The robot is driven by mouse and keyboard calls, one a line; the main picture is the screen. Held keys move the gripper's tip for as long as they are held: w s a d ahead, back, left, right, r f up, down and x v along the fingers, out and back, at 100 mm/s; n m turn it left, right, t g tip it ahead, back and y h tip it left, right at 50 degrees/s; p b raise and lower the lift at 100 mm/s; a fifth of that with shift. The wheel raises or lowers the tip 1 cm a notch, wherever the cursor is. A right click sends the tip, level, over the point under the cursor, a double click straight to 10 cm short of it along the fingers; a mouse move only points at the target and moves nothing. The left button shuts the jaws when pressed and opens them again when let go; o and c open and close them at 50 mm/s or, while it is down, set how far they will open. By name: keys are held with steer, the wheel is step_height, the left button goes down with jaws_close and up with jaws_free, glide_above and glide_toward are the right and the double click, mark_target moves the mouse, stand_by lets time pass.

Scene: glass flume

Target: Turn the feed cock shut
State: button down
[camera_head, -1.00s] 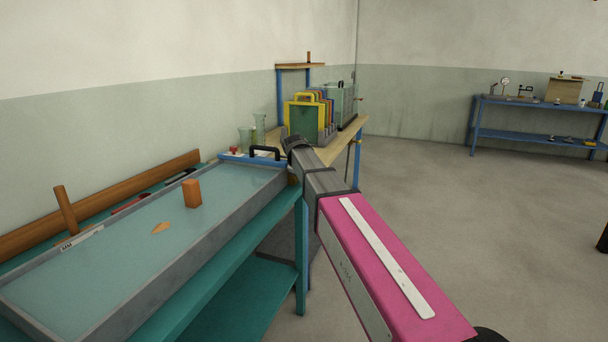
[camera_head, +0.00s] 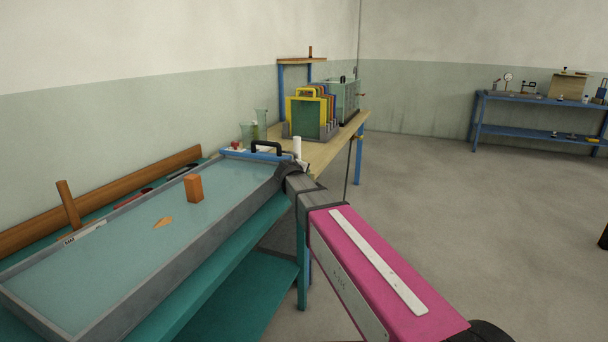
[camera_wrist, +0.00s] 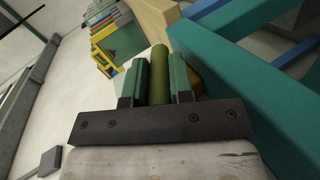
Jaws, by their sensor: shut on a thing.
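In the wrist view my gripper (camera_wrist: 159,62) has its two green fingers on either side of an olive-green bar (camera_wrist: 159,82), which looks like the handle of the feed cock. The jaws are shut on it. A small yellow-brown part (camera_wrist: 196,84) shows just right of the right finger, probably the cock's body. In the head view my arm reaches to the far right corner of the long water-filled flume (camera_head: 180,246). There my arm hides the gripper and the cock, so the handle's angle cannot be told.
An orange block (camera_head: 193,188) stands in the flume. A black handle (camera_head: 266,145) sits on its blue far end. Beyond are glass beakers (camera_head: 247,134) and a wooden bench (camera_head: 335,148) with a yellow-framed rack (camera_head: 307,116).

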steer(key=shift+f, duration=0.1)
stand_by(0.3)
steer(key=c, duration=1)
jaws_free()
steer(key=v, duration=1)
steer(key=shift+s+a+r, duration=0.15)
steer(key=shift+s+r, duration=0.05)
steer(key=shift+s, duration=0.1)
